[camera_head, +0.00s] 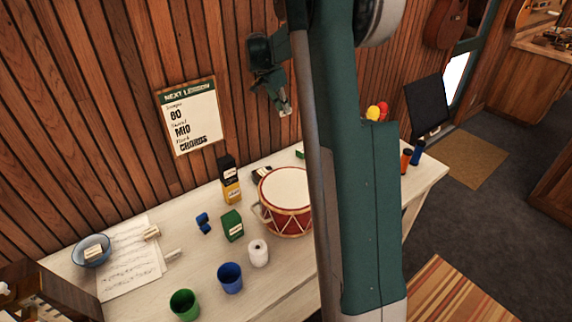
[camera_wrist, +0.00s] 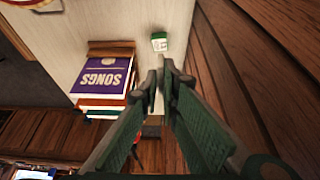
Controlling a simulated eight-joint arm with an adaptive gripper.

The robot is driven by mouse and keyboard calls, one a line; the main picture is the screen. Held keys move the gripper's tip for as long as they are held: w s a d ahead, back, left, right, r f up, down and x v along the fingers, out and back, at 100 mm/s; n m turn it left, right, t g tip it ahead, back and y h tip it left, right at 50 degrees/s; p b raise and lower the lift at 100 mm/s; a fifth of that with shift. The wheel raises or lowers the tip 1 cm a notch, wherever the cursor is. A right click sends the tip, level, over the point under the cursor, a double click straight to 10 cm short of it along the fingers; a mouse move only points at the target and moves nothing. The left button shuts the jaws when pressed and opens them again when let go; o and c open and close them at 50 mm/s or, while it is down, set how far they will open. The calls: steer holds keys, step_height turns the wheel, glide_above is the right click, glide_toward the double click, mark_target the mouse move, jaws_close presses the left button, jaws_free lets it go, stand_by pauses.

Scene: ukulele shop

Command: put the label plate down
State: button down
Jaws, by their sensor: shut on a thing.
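My gripper (camera_head: 284,107) is raised above the back of the table, in front of the wood wall. In the wrist view its fingertips (camera_wrist: 160,78) are close together. The label plate (camera_head: 286,111) shows only as a small pale piece at the fingertips, shut between them; its face and lettering cannot be made out. In the wrist view the plate is mostly hidden by the fingers. The pale table (camera_head: 222,303) lies below, apart from the gripper.
A drum (camera_head: 286,200), a yellow-black box (camera_head: 230,184), a green box (camera_head: 232,225), a white roll (camera_head: 258,253) and cups crowd the table. In the wrist view, a purple songs book (camera_wrist: 103,80) and a small green-white box (camera_wrist: 159,41) lie below, with bare tabletop between.

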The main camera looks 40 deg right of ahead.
step_height(320, 180, down, 16)
steer(key=shift+f, duration=0.25)
stand_by(0.3)
steer(key=shift+f+b, duration=0.45)
steer(key=shift+f, duration=2.65)
steer(key=shift+f, duration=0.1)
steer(key=shift+f, duration=1.8)
steer(key=shift+f+b, duration=0.15)
steer(key=shift+b, duration=0.25)
